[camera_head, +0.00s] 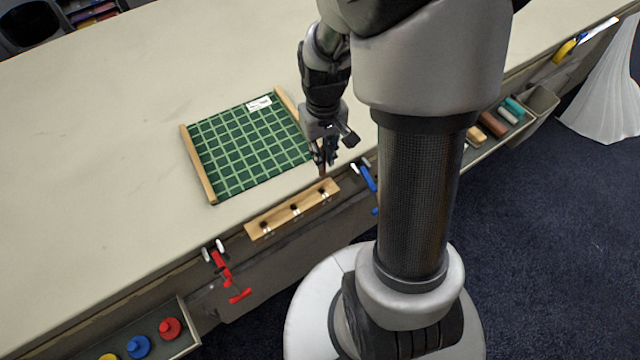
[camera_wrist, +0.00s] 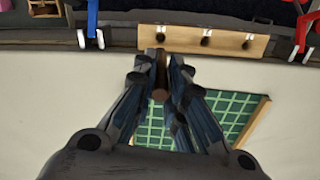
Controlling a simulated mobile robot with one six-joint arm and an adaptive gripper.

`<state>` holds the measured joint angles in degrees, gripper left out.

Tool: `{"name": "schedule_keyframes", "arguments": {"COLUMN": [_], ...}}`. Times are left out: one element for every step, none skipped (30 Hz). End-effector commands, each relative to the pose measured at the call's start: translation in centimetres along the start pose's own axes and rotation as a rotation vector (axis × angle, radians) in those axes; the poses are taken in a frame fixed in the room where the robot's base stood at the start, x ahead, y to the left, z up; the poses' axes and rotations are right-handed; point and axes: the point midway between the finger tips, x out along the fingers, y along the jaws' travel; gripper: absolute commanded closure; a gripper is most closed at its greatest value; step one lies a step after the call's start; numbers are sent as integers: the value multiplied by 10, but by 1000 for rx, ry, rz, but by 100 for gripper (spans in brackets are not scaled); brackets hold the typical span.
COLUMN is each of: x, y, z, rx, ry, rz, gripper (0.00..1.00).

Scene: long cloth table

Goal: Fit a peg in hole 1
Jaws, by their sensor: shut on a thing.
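My gripper (camera_head: 325,158) is shut on a brown peg (camera_wrist: 161,78); the wrist view also shows my gripper (camera_wrist: 160,82) with its fingers on either side of it. The peg's far end is close to one end of a wooden strip (camera_head: 279,217) with three dark holes. That end is at the right in the head view and at the left in the wrist view, where the strip (camera_wrist: 226,41) also shows. I cannot tell whether the peg's tip touches the strip or enters the hole. The hole labels are too small to read.
The strip lies along the table's (camera_head: 90,150) front edge. A green grid mat (camera_head: 240,150) with wooden end bars lies behind it. A red clamp (camera_head: 222,266) and a blue clamp (camera_head: 367,177) sit on the edge either side. The table's left part is clear.

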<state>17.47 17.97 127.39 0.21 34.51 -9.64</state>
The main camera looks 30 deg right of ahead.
Motion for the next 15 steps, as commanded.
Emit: {"name": "schedule_keyframes", "arguments": {"x": [19, 27, 36, 43, 49, 56, 61, 64, 68, 70, 72, 73, 75, 77, 80], "y": [0, 0, 0, 0, 0, 0, 0, 0, 0, 0, 0, 0, 0, 0, 0], "z": [1, 1, 1, 1, 1, 1, 1, 1, 0, 0, 0, 0, 0, 0, 0], "rx": [0, 0, 0, 0, 0, 0, 0, 0, 0, 0, 0, 0, 0, 0, 0], "ry": [-5, -5, -5, -4, -4, -3, -3, -3, -1, 0, 0, 0, -1, -1, -1], "rz": [-1, -1, -1, -1, -1, -1, -1, -1, 0, 0, 0, 0, 0, 0, 0], "gripper": [100, 100, 100, 100, 100, 100, 100, 100, 100, 100, 100, 100, 100, 100, 100]}}
